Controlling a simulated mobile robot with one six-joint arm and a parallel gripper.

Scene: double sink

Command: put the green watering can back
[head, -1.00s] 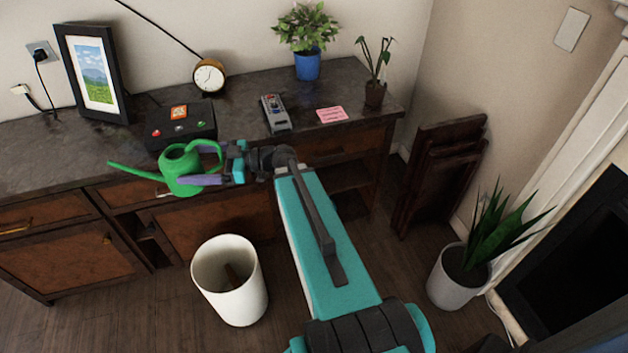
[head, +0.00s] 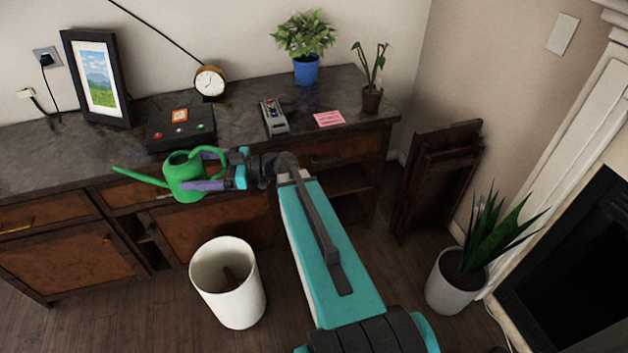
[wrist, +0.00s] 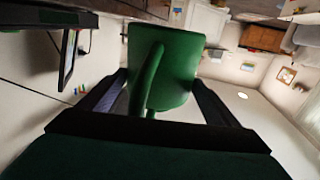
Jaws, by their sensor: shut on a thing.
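The green watering can (head: 183,172) is held in front of the dresser's front edge in the head view, its long spout pointing left and its handle toward my gripper. My gripper (head: 205,182) is shut on the watering can, with a purple finger showing along its near side. In the wrist view the can (wrist: 168,75) fills the middle between my two fingers (wrist: 155,100), its handle nearest the camera. The can looks roughly upright in the head view.
The dark dresser top (head: 60,155) holds a picture frame (head: 97,78), black button box (head: 180,126), clock (head: 210,82), grey device (head: 273,116), pink note (head: 328,118), blue-potted plant (head: 306,70) and small wilting plant (head: 371,98). A white bin (head: 230,290) stands on the floor below. Folded dark wooden furniture (head: 437,175) leans right.

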